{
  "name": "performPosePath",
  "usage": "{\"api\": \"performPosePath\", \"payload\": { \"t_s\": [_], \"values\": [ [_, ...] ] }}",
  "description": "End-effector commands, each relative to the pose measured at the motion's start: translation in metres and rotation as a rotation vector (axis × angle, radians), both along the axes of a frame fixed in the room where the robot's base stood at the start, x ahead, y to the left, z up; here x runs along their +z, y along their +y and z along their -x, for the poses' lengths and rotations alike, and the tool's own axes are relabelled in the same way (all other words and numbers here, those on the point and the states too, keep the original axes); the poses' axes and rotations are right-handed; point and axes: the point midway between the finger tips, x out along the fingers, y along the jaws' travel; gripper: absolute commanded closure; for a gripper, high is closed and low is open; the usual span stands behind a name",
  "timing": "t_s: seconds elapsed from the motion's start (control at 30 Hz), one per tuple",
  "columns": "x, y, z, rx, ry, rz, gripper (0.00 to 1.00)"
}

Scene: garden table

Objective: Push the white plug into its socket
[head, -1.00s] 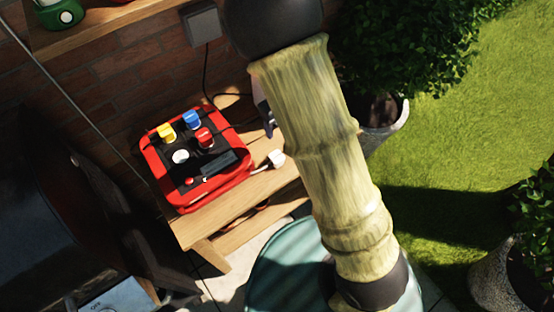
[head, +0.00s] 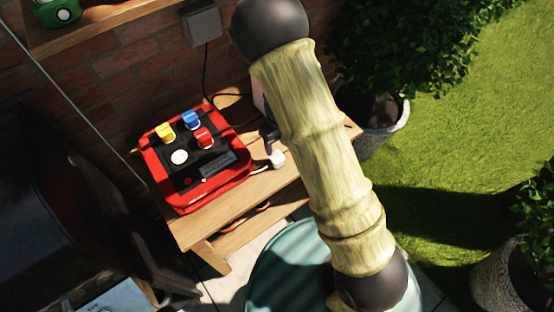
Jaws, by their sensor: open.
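The white plug (head: 277,159) lies on the wooden table, just right of the red box (head: 238,186), with a white lead running toward the box. A round white socket (head: 179,157) shows on the box's black top panel. My gripper (head: 272,149) is open, with a dark finger close above the plug. My arm hides much of the gripper, and I cannot tell whether it touches the plug.
Yellow (head: 166,133), blue (head: 191,119) and red (head: 203,138) plugs stand on the box's panel. A grey wall box (head: 201,22) with a black cable is behind. A potted bush (head: 385,130) stands right of the table (head: 240,203). The table's front strip is clear.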

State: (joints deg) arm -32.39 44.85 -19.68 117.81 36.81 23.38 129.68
Motion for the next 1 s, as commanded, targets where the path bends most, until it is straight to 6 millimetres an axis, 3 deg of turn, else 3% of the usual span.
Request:
{"api": "performPosePath", "payload": {
  "t_s": [0.1,0.2,0.63,1.0],
  "values": [
    [-0.021,-0.001,0.0,-0.001,0.002,0.001,0.4],
    [-0.029,0.0,0.0,0.001,0.0,0.0,0.4],
    [-0.036,0.001,0.0,0.001,0.002,0.001,0.4],
    [-0.081,0.007,0.001,0.0,0.001,-0.001,0.4]
  ]
}}
